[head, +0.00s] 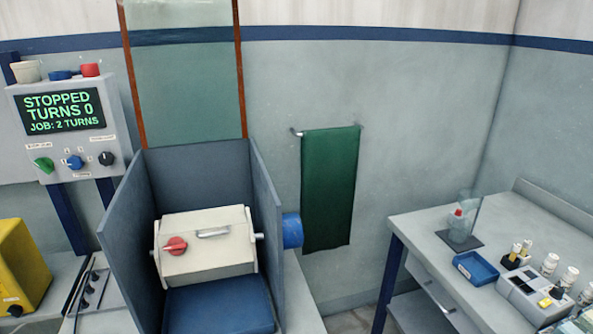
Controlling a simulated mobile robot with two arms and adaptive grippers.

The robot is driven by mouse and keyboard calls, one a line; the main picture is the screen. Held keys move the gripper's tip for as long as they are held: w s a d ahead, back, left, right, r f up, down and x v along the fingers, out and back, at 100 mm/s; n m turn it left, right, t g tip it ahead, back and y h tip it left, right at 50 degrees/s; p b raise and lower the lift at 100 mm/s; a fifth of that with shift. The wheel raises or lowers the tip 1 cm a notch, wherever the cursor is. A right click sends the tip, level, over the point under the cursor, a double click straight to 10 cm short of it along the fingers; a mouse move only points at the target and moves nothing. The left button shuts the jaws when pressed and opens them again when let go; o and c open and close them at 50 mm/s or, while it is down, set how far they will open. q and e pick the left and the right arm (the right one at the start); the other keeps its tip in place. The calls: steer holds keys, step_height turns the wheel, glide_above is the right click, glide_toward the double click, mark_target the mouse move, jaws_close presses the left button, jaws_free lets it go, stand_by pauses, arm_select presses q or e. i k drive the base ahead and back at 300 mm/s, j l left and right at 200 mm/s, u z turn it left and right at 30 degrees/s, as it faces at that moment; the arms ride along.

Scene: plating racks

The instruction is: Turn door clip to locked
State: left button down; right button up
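A cream box-like drum (205,245) with a lid sits between blue-grey side walls in the lower middle of the head view. A red clip-like knob (175,246) with a pale pointer is on its left front; I take this as the door clip, but cannot read any lock marking. A metal handle (213,232) is right of the knob on the same face. Neither of my grippers is in view, and nothing touches the knob.
A control box (68,125) at left reads "STOPPED, TURNS 0, JOB: 2 TURNS". A clear raised panel (187,90) stands above the blue-grey enclosure (133,225). A blue tray (218,308) lies before the drum. A yellow box (22,262) is far left; a bench (425,235) is right.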

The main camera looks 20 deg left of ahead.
mark_target(175, 246)
steer(key=u, duration=1.25)
